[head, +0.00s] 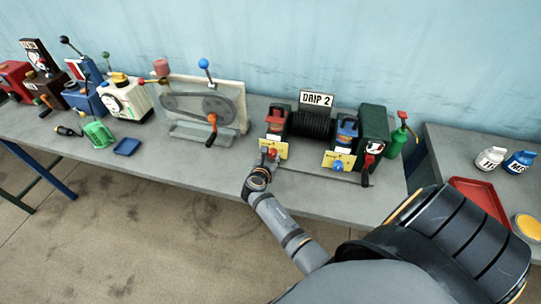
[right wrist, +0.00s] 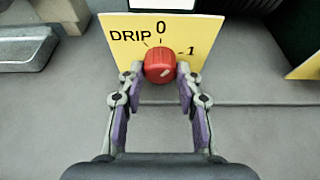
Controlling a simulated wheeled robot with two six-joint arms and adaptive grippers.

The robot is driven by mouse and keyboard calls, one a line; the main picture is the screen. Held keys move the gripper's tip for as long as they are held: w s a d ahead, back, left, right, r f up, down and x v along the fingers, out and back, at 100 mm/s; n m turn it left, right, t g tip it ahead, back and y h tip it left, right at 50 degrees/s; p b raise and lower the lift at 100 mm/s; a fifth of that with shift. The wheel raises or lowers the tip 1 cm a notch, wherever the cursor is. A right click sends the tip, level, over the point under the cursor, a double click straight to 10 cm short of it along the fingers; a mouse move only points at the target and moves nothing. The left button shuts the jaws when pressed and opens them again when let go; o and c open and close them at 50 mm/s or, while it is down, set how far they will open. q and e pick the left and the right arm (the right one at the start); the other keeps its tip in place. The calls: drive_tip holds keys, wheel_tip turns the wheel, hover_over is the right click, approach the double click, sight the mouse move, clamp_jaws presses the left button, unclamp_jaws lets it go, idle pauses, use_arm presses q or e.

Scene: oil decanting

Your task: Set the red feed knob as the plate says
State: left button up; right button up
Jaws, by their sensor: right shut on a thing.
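The red feed knob (right wrist: 160,67) sits at the lower part of a yellow dial card (right wrist: 195,40) marked DRIP, 0 and 1. In the head view the red knob (head: 272,152) is at the front of the left oiler of the machine. My right gripper (head: 263,165) is at this knob. In the right wrist view its fingertips (right wrist: 160,78) are shut on the knob's left and right sides. A small pale mark shows on the knob face; I cannot tell surely which setting it points to. The white plate (head: 317,99) above the machine reads DRIP 2. My left gripper is out of view.
A second yellow card (head: 338,159) with a blue knob (head: 338,167) is to the right. A dark bar runs along the bench in front. A green oil can (head: 398,140) stands right of the machine. A red tray (head: 480,205) lies on the right table.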

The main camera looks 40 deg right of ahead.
idle(0.3)
drive_tip(key=o, duration=0.9)
drive_tip(key=shift+d+f, duration=0.1)
wheel_tip(320, 180, up, 10)
drive_tip(key=shift+o, duration=0.2)
